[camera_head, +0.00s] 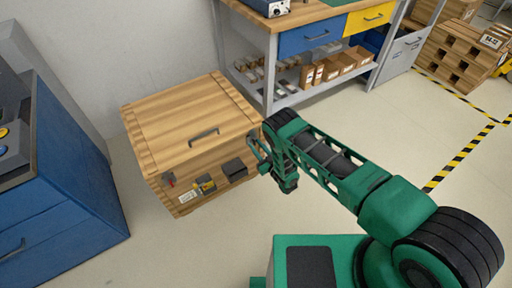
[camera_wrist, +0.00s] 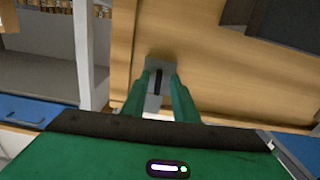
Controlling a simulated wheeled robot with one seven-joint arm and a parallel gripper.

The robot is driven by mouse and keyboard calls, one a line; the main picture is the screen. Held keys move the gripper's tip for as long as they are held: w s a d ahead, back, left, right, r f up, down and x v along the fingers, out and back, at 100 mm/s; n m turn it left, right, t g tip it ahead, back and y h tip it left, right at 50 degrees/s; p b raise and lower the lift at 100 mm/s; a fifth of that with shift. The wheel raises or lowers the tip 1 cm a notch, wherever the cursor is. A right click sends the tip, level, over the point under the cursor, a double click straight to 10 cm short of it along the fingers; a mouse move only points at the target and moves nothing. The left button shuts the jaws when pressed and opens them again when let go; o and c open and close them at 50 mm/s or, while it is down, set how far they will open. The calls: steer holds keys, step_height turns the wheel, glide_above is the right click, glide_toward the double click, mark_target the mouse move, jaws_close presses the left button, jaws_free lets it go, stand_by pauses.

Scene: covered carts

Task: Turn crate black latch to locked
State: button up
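The wooden crate (camera_head: 165,115) stands on the floor left of my arm, its lid down. In the wrist view, its wood face (camera_wrist: 210,75) fills much of the picture. A small grey plate with an upright black bar, which looks like the black latch (camera_wrist: 157,88), is on that face. My gripper's (camera_wrist: 161,68) two green fingers are apart, one on each side of the bar. I cannot tell whether they touch it. In the head view, my gripper (camera_head: 262,166) is at the crate's right front corner, and the latch is hidden there.
A blue cabinet (camera_head: 75,185) stands left. A workbench (camera_head: 270,60) with drawers stands behind. Floor at right is clear up to striped tape (camera_head: 455,160).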

steer(key=v, duration=1)
steer(key=shift+s+d, duration=0.3)
steer(key=shift+w, duration=0.1)
